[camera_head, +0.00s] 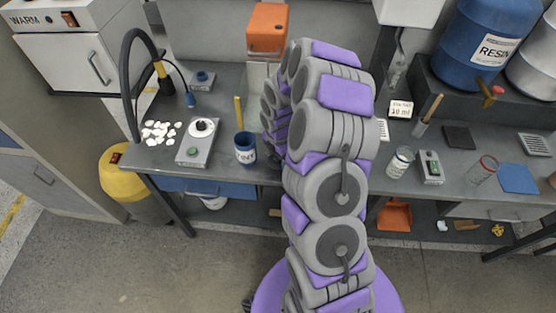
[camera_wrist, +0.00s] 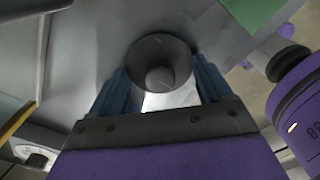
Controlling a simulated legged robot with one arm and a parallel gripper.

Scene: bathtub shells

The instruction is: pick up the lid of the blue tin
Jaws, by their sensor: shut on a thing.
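The blue tin (camera_head: 245,150) stands upright on the grey bench, left of my arm, with a pale label on its front. Its top looks dark and open. In the wrist view my gripper (camera_wrist: 162,82) has its two blue fingers on either side of a round dark-grey piece with a central knob (camera_wrist: 160,76). This looks like the lid, and the fingers are shut on it. In the head view my gripper and the lid are hidden behind my arm.
A yellow stick (camera_head: 239,112) rises behind the tin. A jar (camera_head: 400,162) and a green-faced box (camera_head: 432,167) stand right of my arm. An orange-topped container (camera_head: 267,30) is behind.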

